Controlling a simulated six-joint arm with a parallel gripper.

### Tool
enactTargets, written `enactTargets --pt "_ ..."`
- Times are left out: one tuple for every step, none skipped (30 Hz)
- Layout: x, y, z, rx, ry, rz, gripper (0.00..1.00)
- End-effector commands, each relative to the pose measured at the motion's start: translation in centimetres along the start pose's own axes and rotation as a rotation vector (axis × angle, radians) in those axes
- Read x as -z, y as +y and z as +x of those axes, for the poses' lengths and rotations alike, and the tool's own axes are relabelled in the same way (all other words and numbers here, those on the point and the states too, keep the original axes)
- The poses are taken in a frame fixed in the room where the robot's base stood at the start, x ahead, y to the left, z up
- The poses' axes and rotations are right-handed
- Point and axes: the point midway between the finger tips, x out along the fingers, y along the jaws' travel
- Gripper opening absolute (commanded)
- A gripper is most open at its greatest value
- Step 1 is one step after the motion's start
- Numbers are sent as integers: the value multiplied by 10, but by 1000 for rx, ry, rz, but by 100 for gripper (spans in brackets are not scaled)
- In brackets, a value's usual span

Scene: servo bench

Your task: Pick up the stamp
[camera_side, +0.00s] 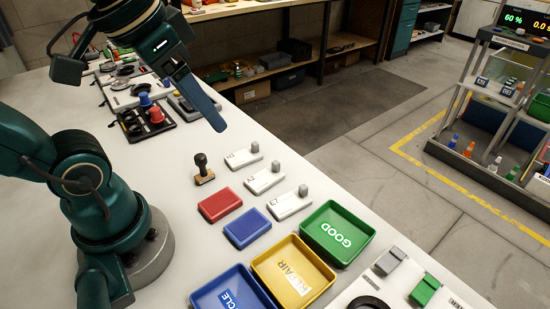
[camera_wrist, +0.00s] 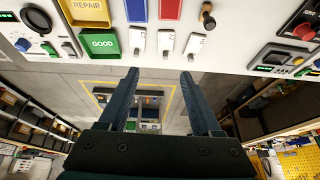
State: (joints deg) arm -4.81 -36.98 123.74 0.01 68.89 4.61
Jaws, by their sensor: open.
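The stamp (camera_side: 203,168) has a dark round-topped handle and a light wooden base. It stands upright on the white bench, behind a red pad. In the wrist view the stamp (camera_wrist: 207,17) shows at the top, right of centre, beyond my fingers. My gripper (camera_wrist: 160,78) is open with nothing between its two fingers. In the side view my gripper (camera_side: 218,124) is raised above the bench, up and to the right of the stamp and apart from it; its fingers overlap there, so the gap does not show.
A red pad (camera_side: 220,204) and a blue pad (camera_side: 247,228) lie near the stamp. Several white blocks with grey knobs (camera_side: 265,179) stand to its right. Green (camera_side: 340,231), yellow (camera_side: 293,270) and blue (camera_side: 233,288) trays sit in front. A black tray with cups (camera_side: 147,120) lies behind left.

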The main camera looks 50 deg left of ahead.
Motion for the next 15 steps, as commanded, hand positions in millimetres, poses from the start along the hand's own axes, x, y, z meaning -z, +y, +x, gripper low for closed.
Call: enactTargets --pt "4 -8 2 16 -37 -7 66" --pt "6 -13 2 22 -59 -7 66" --pt "8 -19 3 29 -85 -5 66" --pt "9 -23 4 33 -106 -5 66" --pt "11 -28 4 36 -125 -4 66" --pt "12 -33 5 39 -151 -4 66" --pt "14 -38 5 40 -170 -3 66" --pt "14 -42 6 41 -188 -4 66" --pt "16 -48 7 40 -211 -4 66" --pt "16 -52 7 39 -228 -4 66" --pt "17 -56 8 38 -243 -4 66" --pt "17 -61 8 35 -263 -6 66" --pt "18 -65 9 32 -278 -5 66" --pt "18 -68 9 29 -291 -7 66" --pt "18 -73 10 24 -309 -8 66"
